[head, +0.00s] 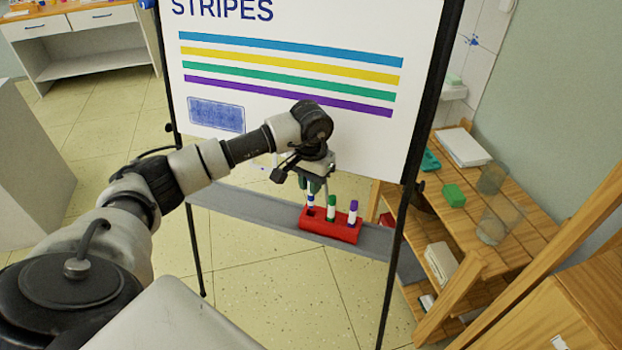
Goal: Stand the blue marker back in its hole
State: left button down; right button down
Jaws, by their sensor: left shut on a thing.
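The blue marker (311,201) is upright in the head view, under my left gripper (312,187), which is shut on its upper part. The fingers hide the marker's top. The red holder (345,232) sits on the grey easel ledge. The blue marker's lower end is at the holder's left end, by a dark hole; I cannot tell whether it is inside the hole or just above it. A green marker (331,208) and a purple marker (353,212) stand upright in the holder to the right. My right gripper is out of view.
The whiteboard (290,90) with coloured stripes rises close behind my left gripper. The grey ledge (240,211) is clear left of the holder. A wooden shelf unit (462,215) with a green block (453,195) and clear cups stands at right.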

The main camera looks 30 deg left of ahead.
aim_at(311, 204)
pick_arm(q)
jog(key=shift+f+b, duration=0.7)
jog(key=shift+f, duration=1)
jog(key=shift+f+b, duration=1.05)
jog(key=shift+f, duration=0.05)
jog(key=c, duration=1)
grip_release()
jog(key=shift+o, duration=0.3)
jog(key=shift+o, duration=0.9)
jog(key=shift+r, duration=0.1)
